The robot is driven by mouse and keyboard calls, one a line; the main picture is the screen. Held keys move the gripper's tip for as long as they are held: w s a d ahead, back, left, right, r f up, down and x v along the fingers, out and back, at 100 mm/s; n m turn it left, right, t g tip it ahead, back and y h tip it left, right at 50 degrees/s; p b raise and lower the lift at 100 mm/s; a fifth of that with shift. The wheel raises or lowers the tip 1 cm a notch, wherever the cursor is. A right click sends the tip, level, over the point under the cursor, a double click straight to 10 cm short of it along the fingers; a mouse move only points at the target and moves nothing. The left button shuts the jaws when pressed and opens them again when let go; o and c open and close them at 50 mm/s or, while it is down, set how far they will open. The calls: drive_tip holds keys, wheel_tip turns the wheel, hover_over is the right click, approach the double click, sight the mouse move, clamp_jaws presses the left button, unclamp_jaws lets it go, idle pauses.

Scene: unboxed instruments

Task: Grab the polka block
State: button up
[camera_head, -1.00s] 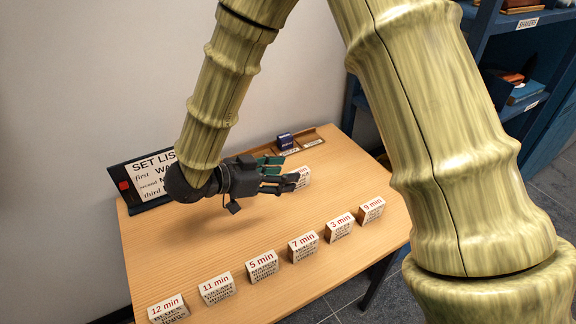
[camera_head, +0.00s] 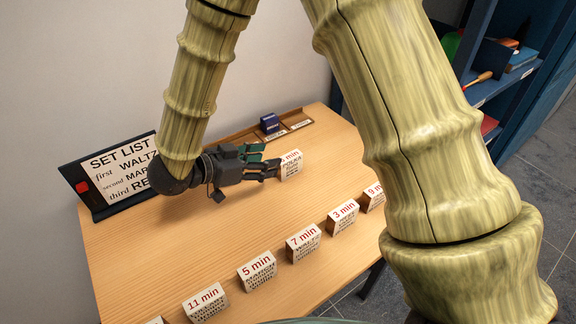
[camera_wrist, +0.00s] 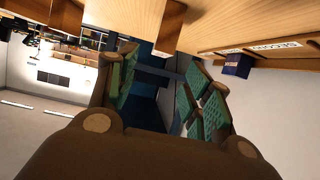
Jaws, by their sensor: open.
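The polka block (camera_head: 291,168) is a small cream block with red "min" print on top and "POLKA" on its side. It stands upright on the table, apart from the front row. My gripper (camera_head: 271,162) is open, low over the table, with its fingertips at the block's left side; one finger partly overlaps its edge. I cannot tell whether they touch. In the wrist view my gripper (camera_wrist: 160,65) has its green pads spread with nothing between them. A brown block-like shape (camera_wrist: 170,27) shows beyond the tips, possibly the polka block.
On the table (camera_head: 190,240), a front row holds several blocks, including the 7 min block (camera_head: 303,243) and 3 min block (camera_head: 342,217). A set list board (camera_head: 120,172) stands at left. A dark blue box (camera_head: 269,123) sits in the tray (camera_head: 299,124) behind.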

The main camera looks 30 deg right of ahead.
sight(286, 158)
drive_tip(key=x, duration=0.9)
drive_tip(key=shift+f, duration=0.15)
clamp_jaws()
